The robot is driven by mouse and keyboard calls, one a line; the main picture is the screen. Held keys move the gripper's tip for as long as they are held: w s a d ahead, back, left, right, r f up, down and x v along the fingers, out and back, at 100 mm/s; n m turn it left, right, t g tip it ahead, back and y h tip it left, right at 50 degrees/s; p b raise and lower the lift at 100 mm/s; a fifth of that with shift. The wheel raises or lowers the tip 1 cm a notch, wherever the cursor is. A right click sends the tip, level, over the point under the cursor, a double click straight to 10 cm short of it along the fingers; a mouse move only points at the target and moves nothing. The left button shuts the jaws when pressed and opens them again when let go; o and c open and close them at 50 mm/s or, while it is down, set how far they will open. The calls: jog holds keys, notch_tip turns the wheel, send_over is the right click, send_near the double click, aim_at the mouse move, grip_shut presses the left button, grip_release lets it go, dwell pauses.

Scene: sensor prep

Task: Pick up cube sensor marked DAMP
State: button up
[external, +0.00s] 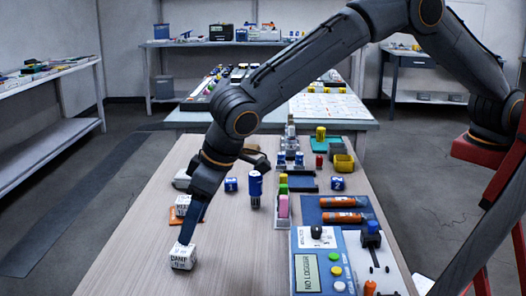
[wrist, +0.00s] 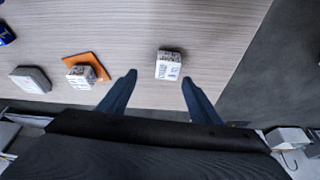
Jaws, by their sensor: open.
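The white cube marked DAMP (external: 182,257) sits on the wooden table near its left front edge in the external view. In the wrist view a white cube with dark lettering (wrist: 169,65) lies just beyond and between my fingertips; it is the same cube. My gripper (wrist: 160,80) is open and empty, its two dark fingers apart. In the external view my gripper (external: 188,240) points down just above and behind the cube. I cannot tell whether a finger touches it.
Another white cube (external: 183,204) stands on an orange pad (wrist: 98,62) behind the DAMP cube. A grey block (wrist: 30,79) lies farther left in the wrist view. A blue cylinder (external: 255,188) and a logger panel (external: 325,265) are to the right. Bare table lies between.

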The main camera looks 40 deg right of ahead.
aim_at(183, 249)
jog(key=shift+s+a+p+x, duration=0.2)
jog(key=shift+p+x, duration=0.1)
jog(key=shift+x, duration=1)
jog(key=shift+s+a+p+x, duration=0.15)
jog(key=shift+a+p+x, duration=0.1)
jog(key=shift+x, duration=1.05)
jog(key=shift+s+a+p+x, duration=0.2)
jog(key=shift+p+x, duration=0.1)
jog(key=shift+x, duration=1)
jog(key=shift+c, duration=0.2)
jog(key=c, duration=1.1)
